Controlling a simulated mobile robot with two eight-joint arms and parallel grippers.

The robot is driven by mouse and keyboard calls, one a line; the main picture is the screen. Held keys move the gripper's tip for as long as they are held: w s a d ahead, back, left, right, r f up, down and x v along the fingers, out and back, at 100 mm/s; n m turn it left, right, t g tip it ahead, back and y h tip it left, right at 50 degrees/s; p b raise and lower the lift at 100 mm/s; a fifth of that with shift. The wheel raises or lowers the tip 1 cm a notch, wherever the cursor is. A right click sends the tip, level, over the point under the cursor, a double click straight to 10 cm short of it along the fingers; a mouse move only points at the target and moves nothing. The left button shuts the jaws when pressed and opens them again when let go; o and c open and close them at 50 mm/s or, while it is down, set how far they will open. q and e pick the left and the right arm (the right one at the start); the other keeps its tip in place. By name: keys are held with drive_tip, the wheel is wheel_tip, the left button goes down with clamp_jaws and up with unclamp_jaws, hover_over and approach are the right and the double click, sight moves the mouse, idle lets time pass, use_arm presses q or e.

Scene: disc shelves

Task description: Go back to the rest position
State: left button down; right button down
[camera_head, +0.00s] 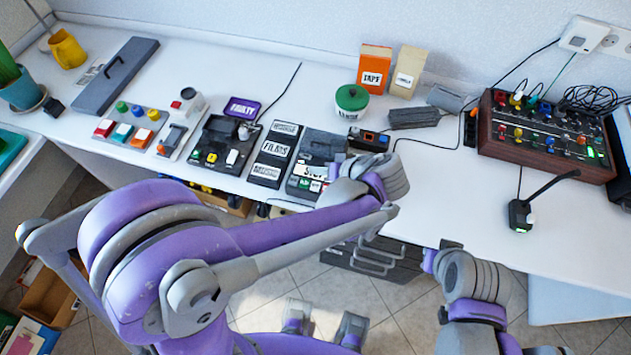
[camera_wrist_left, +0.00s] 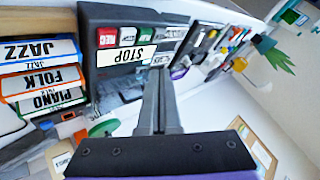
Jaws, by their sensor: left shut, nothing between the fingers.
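My left arm comes in from the left in the head view, and its grey wrist hangs over the front edge of the white desk (camera_head: 440,190). My left gripper (camera_head: 334,172) is beside the black player (camera_head: 318,146) with the STOP label. In the left wrist view the same gripper (camera_wrist_left: 158,76) has its two grey fingers together, with nothing between them. The fingertips appear close to the player's button panel (camera_wrist_left: 128,38); I cannot tell whether they touch. My right arm's wrist shows at the lower right of the head view, but its fingers cannot be made out.
Black FILMS boxes (camera_head: 274,153) stand left of the player. A green-lidded tub (camera_head: 351,100) and an orange TAPE box (camera_head: 374,68) stand behind. A wooden-sided mixer (camera_head: 545,135) and a desk microphone (camera_head: 522,214) are at right. The desk between is mostly clear.

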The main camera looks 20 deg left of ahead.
idle(0.8)
use_arm(q)
drive_tip(key=s+a+r+m+h+p, duration=0.1)
drive_tip(key=s+a+r+m+h, duration=0.1)
drive_tip(key=s, duration=0.4)
drive_tip(key=s+a+r+m+t+h+p, duration=0.1)
drive_tip(key=s+a+h, duration=0.4)
drive_tip(key=s+h, duration=0.1)
drive_tip(key=shift+s+a+r+m, duration=0.3)
drive_tip(key=shift+s+r+m, duration=0.1)
drive_tip(key=shift+s, duration=0.3)
idle(0.9)
